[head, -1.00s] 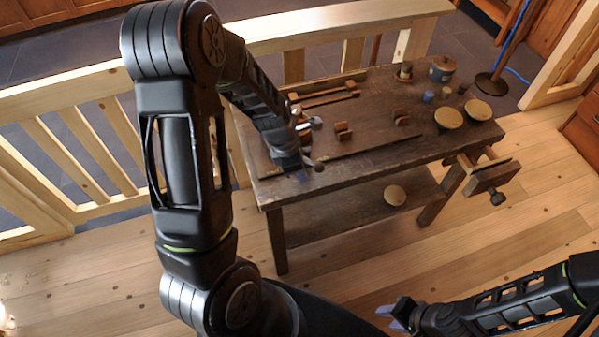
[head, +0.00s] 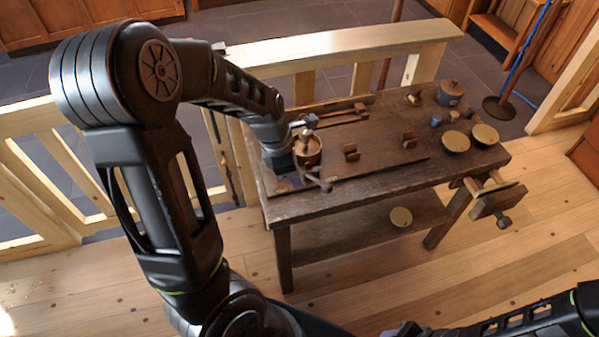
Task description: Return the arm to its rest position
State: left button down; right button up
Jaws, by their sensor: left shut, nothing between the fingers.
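My left arm comes in from the left and reaches over the left end of the dark wooden table (head: 375,180). A small brown wooden pot (head: 308,152) with a turned piece on top stands just right of the wrist. I cannot tell whether the gripper touches the pot. My right arm lies at the lower right, and its gripper (head: 404,329) is cut off by the bottom edge, so its fingers do not show clearly.
Small wooden pieces (head: 351,153) stand mid-table. Two round discs (head: 456,141), a lidded pot (head: 450,93) and a blue cup (head: 436,120) are at the right. A pale wooden railing (head: 340,44) runs behind. The floor in front is clear.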

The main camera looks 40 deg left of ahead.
pick_arm(q)
jog(key=s+d+f+m+g, duration=0.1)
jog(key=s+d+f+m, duration=0.3)
jog(key=d+f+m, duration=0.85)
jog(key=s+d+f+m+h+b, duration=0.1)
jog(key=s+d+f+m, duration=0.9)
jog(key=d+m, duration=0.1)
jog(key=shift+d+f+m+h, duration=0.3)
jog(key=shift+m+h, duration=0.1)
jog(key=shift+m, duration=0.15)
jog(key=shift+a, duration=0.1)
